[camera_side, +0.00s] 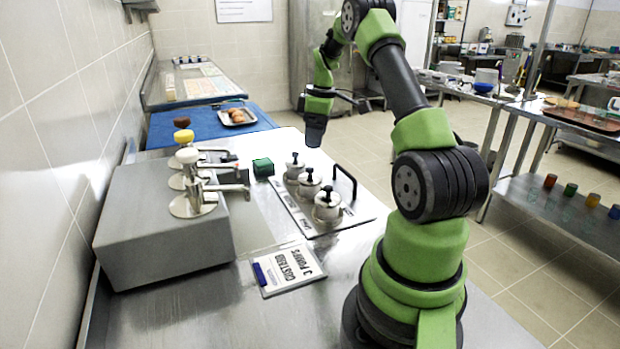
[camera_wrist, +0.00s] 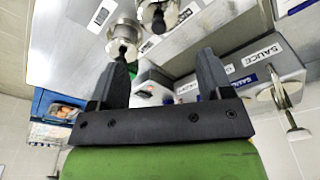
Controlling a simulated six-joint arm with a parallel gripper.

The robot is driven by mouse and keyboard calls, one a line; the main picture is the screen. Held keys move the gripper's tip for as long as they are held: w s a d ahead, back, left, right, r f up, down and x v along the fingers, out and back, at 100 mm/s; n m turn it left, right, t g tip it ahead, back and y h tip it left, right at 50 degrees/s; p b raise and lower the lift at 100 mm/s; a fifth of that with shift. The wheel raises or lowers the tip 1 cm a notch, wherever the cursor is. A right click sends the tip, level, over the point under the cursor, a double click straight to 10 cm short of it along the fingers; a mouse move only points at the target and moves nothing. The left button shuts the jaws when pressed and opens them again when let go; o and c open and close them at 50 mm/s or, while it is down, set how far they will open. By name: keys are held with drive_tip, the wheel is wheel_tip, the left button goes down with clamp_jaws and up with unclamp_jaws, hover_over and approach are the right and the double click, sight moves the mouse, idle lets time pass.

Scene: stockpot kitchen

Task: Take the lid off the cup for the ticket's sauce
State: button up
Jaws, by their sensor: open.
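Three metal cups with black-knobbed lids stand in a row on a labelled tray (camera_side: 290,208): the far cup (camera_side: 294,171), the middle cup (camera_side: 309,188) and the near cup (camera_side: 327,211). All three lids are on; the tray's labels are too small to read surely. My gripper (camera_side: 315,130) is open and empty, above and beyond the far cup. In the wrist view, its fingers (camera_wrist: 163,72) are apart; one lidded cup (camera_wrist: 122,32) shows beyond the left finger, and another (camera_wrist: 160,10) is cut off at the top.
A grey box (camera_side: 160,230) with several pumps, with brown, yellow and white knobs, stands at left. A green block (camera_side: 263,167) sits between it and the cups. A black handle (camera_side: 345,178) rises at the tray's right. A blue mat (camera_side: 190,125) lies behind.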

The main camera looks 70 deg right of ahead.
sight(311, 167)
drive_tip(key=f, duration=0.3)
drive_tip(key=w+f, duration=0.1)
drive_tip(key=f, duration=0.6)
drive_tip(key=shift+w, duration=0.2)
drive_tip(key=c, duration=1.2)
drive_tip(key=shift+o, duration=0.2)
